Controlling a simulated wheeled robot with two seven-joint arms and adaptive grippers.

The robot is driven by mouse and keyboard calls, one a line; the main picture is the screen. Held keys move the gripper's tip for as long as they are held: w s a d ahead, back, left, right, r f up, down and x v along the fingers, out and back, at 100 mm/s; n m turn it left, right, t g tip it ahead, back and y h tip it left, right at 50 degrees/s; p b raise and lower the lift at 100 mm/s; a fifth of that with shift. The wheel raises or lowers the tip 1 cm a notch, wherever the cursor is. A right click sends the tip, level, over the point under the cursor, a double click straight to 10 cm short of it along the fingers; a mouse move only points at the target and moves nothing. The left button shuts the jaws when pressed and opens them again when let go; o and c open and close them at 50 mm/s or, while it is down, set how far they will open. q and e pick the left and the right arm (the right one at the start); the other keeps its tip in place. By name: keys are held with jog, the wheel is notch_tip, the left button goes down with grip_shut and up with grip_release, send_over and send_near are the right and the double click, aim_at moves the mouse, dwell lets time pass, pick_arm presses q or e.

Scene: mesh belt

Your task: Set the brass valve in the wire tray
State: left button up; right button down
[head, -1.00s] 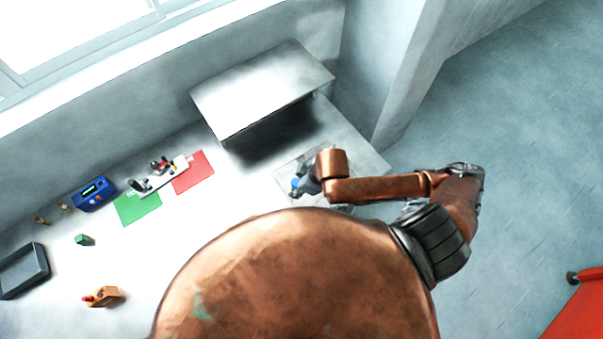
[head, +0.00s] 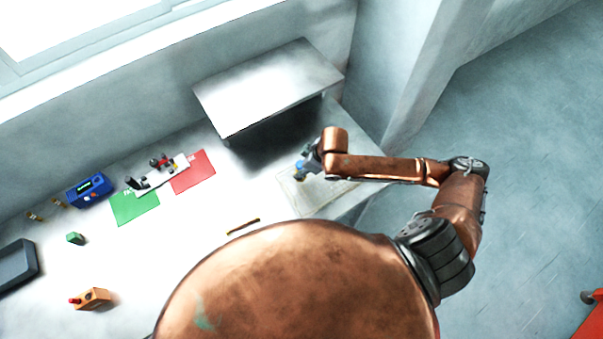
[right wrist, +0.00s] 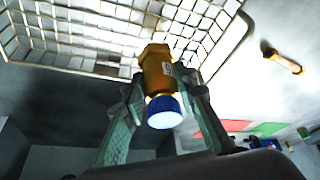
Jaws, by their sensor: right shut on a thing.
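The brass valve (right wrist: 157,75) has a blue cap (right wrist: 164,111). My right gripper (right wrist: 161,90) is shut on it, with a green-grey finger on each side. In the head view my right gripper (head: 307,164) is over the far left part of the wire tray (head: 318,198), and the blue cap (head: 299,170) shows beside it. In the right wrist view the pale wire mesh of the tray (right wrist: 75,42) lies beyond the valve, which overlaps its edge. I cannot tell whether the valve touches the tray. My left gripper is not in view.
A brass-coloured tube (head: 243,226) lies on the table left of the tray. A grey raised shelf (head: 270,85) stands behind the tray. Farther left are a red mat (head: 193,170), a green mat (head: 133,208), a blue device (head: 90,190) and an orange block (head: 93,298).

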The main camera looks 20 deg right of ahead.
jog(key=shift+w+d+f, duration=0.1)
jog(key=shift+w+f, duration=0.15)
jog(key=shift+f, duration=1.45)
jog(key=c, duration=1.5)
grip_release()
jog(key=shift+s+f, duration=0.1)
jog(key=shift+f, duration=0.05)
jog(key=shift+c, duration=0.2)
jog(key=v, duration=1.2)
